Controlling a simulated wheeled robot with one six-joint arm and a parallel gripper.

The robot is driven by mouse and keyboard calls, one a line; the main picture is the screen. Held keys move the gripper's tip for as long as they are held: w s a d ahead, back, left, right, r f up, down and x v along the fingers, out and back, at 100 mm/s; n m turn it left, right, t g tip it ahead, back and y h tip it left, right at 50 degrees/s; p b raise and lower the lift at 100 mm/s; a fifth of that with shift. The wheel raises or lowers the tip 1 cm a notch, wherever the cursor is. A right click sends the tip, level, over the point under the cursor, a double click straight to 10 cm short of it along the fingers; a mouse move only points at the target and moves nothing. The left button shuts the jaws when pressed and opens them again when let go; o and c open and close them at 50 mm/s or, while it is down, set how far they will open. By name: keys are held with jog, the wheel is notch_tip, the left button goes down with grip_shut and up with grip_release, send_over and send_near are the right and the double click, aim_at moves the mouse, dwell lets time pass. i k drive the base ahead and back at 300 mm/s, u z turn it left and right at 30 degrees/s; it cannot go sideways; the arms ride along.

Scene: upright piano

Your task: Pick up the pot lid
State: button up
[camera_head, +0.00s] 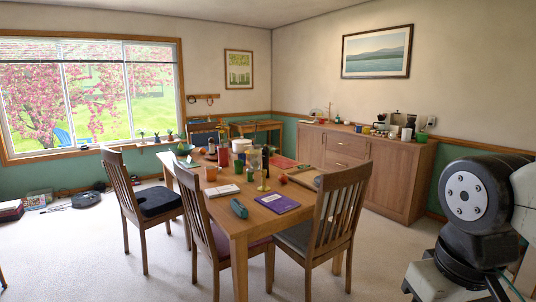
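I cannot make out a pot lid for certain in the head view. The dining table (240,222) bears many small items, and a lid among them would be too small to tell. A white pot-like container (241,146) stands toward the table's far end. A dark round object (86,199) lies on the floor at the left; I cannot tell what it is. My arm shows at the right edge, well apart from the table. My gripper is not in view.
Chairs stand close around the table: one at the left (115,180), one at the near side (196,215), one at the right (340,205). A wooden sideboard (395,178) with items on top stands along the right wall. Carpet at the front left is clear.

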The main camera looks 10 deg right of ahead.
aim_at(242, 140)
jog(key=z, duration=1.1)
jog(key=i, duration=6.8)
jog(key=u, duration=2.1)
jog(key=i, duration=0.8)
jog(key=z, duration=0.1)
